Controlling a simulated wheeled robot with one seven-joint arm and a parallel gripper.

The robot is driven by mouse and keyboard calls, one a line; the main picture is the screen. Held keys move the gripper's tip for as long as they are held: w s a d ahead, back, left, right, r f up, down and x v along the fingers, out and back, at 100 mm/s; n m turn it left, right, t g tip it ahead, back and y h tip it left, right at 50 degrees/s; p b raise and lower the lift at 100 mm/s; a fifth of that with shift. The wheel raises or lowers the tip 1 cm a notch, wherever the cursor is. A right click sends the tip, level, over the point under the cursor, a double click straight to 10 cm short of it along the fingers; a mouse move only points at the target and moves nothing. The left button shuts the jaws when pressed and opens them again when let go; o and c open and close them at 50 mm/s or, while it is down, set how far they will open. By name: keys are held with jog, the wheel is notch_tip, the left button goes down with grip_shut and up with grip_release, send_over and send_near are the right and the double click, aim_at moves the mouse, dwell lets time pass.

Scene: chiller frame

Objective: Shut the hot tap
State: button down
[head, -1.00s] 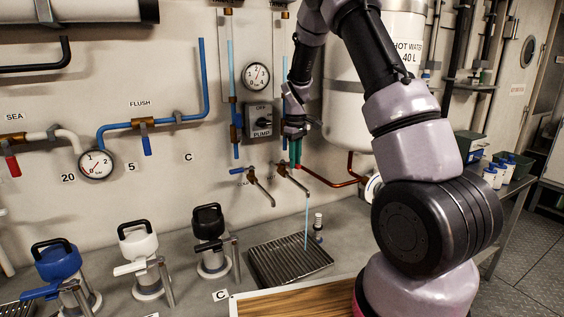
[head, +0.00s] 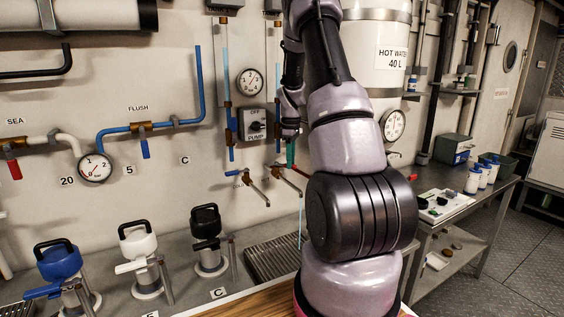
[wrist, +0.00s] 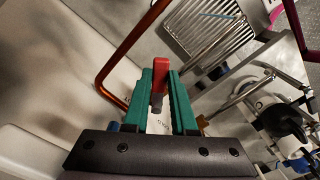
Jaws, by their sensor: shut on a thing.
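The hot tap (head: 287,182) is on the wall beside the blue-handled cold tap (head: 257,188). A thin pale-blue stream (head: 300,226) falls from the hot tap's spout toward the ribbed drain tray (head: 262,264), and a blue streak also shows over the tray in the wrist view. My gripper (head: 291,153), with green fingers, is at the hot tap. In the wrist view my gripper (wrist: 162,100) is shut on the tap's red handle (wrist: 160,78), which sticks out beyond the fingertips. My arm partly hides the tray and the wall behind.
A copper pipe (wrist: 128,55) runs close beside the fingers in the wrist view. The pump switch box (head: 254,124) is on the wall just left of my gripper. Several hand pumps, one black-topped (head: 207,238), stand on the counter to the left.

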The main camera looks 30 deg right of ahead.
jog(key=c, duration=0.7)
grip_release()
jog(key=shift+r, duration=0.1)
notch_tip(320, 180, up, 11)
jog(key=shift+f, duration=0.2)
jog(key=shift+c, duration=0.4)
